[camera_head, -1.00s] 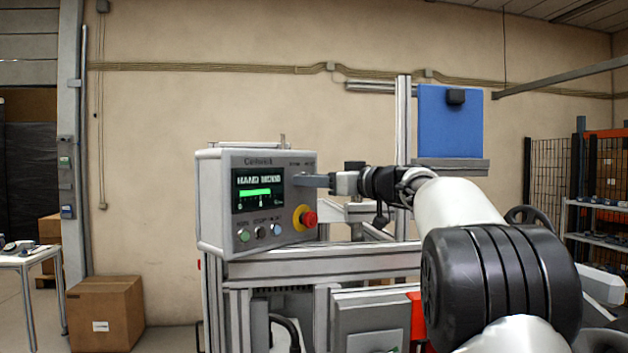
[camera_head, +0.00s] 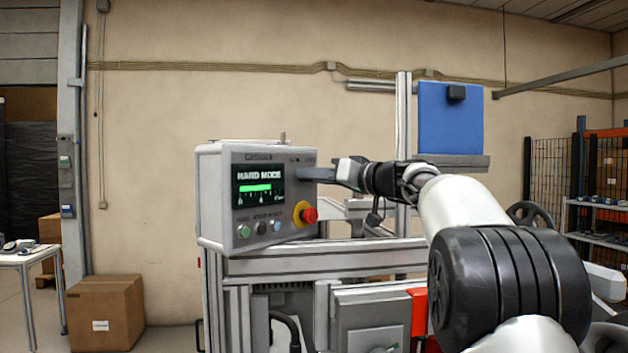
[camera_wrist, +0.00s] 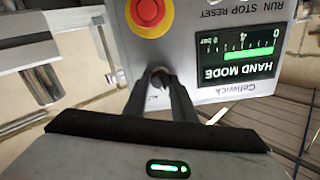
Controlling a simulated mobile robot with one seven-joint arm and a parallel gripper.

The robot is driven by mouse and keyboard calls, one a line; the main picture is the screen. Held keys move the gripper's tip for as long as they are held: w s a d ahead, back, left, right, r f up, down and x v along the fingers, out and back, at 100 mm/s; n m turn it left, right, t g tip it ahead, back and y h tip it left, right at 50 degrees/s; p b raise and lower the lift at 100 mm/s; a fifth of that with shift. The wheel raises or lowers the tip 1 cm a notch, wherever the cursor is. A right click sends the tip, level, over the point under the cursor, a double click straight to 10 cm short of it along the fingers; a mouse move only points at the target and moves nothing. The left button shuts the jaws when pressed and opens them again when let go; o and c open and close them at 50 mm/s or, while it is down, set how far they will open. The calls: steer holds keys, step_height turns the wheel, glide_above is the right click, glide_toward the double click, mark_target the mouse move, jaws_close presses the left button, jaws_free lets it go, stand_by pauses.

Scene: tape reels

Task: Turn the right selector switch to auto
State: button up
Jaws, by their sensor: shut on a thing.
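The grey control box (camera_head: 215,205) stands on a metal frame, its front panel facing right of my view. Its display (camera_head: 258,186) reads HAND MODE with a green bar; it shows upside down in the wrist view (camera_wrist: 237,55). My gripper (camera_head: 304,174) reaches in from the right at the panel's upper right. In the wrist view my gripper (camera_wrist: 161,82) has its fingers closed around a small dark selector knob (camera_wrist: 160,76) on a light round base. The fingers hide most of the knob, so its pointing direction and label are unreadable. In the head view the knob is hidden.
A red emergency stop on a yellow ring (camera_head: 307,215) sits just below my gripper; it is close to the fingers in the wrist view too (camera_wrist: 149,12). Small push buttons (camera_head: 261,228) line the panel's bottom. A blue panel (camera_head: 450,118) stands behind my arm.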

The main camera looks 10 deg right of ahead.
steer(key=shift+m+p, duration=0.35)
steer(key=shift+m, duration=4.75)
steer(key=o, duration=1.1)
steer(key=shift+d, duration=0.1)
steer(key=b+v, duration=0.4)
steer(key=v, duration=1.3)
steer(key=shift+s+d, duration=0.1)
steer(key=shift+s, duration=0.1)
steer(key=shift+f, duration=0.1)
